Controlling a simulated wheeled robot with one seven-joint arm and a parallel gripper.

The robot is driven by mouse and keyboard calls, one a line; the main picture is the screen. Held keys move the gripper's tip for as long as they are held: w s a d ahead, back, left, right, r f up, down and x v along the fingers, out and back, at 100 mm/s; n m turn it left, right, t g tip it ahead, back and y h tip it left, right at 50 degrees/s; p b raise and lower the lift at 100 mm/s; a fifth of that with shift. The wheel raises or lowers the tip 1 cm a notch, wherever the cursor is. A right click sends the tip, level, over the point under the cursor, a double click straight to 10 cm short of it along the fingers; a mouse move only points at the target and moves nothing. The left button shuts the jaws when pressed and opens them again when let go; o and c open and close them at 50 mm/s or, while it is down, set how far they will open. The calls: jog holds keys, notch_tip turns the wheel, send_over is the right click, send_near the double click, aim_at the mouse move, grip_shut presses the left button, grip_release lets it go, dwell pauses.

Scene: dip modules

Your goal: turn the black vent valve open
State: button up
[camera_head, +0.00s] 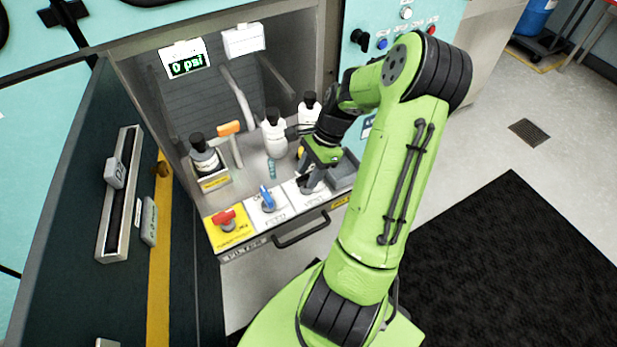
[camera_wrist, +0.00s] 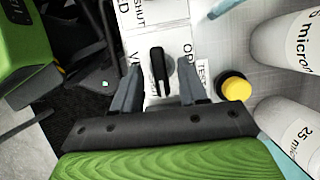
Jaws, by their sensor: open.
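The black vent valve (camera_wrist: 158,72) is a dark lever knob on a white labelled plate in the wrist view. Its lever runs roughly up and down in that picture, between printed SHUT and OPEN words. My gripper (camera_wrist: 160,67) is open, with one finger on each side of the lever and visible gaps to both. I cannot tell how far above the plate the fingertips are. In the head view, my gripper (camera_head: 313,184) points down over the right plate of the panel and partly hides the valve.
A blue valve (camera_head: 267,198) and a red valve (camera_head: 226,219) stand to the left on the same panel. A yellow button (camera_wrist: 235,87) is close to the right finger. White filter bottles (camera_head: 274,137) stand behind. A gauge (camera_head: 186,64) reads 0 psi. A drawer handle (camera_head: 301,232) is in front.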

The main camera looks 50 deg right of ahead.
jog(key=shift+a+f, duration=0.1)
jog(key=shift+f, duration=0.1)
grip_shut()
jog(key=shift+n+p, duration=0.3)
jog(key=shift+p, duration=0.15)
jog(key=n+g+p, duration=0.1)
jog(key=n+p, duration=0.1)
jog(key=shift+a+r+n, duration=0.1)
jog(key=shift+n, duration=0.3)
jog(key=n+g+p, duration=0.2)
jog(key=n, duration=0.2)
jog(key=shift+w+n+p, duration=0.15)
jog(key=shift+n+p, duration=0.15)
jog(key=n+g, duration=0.1)
jog(key=n, duration=0.1)
jog(key=n+h+p, duration=0.1)
jog(key=n, duration=0.2)
jog(key=shift+w+a+g, duration=0.1)
jog(key=shift+g, duration=0.3)
jog(key=n+h, duration=0.1)
jog(key=n, duration=0.1)
jog(key=n+p, duration=0.1)
jog(key=n, duration=0.1)
jog(key=shift+n+g+h, duration=0.3)
jog(key=shift+g+h, duration=0.1)
jog(key=shift+a+f+n, duration=0.1)
jog(key=shift+f+n, duration=0.1)
jog(key=shift+n, duration=0.1)
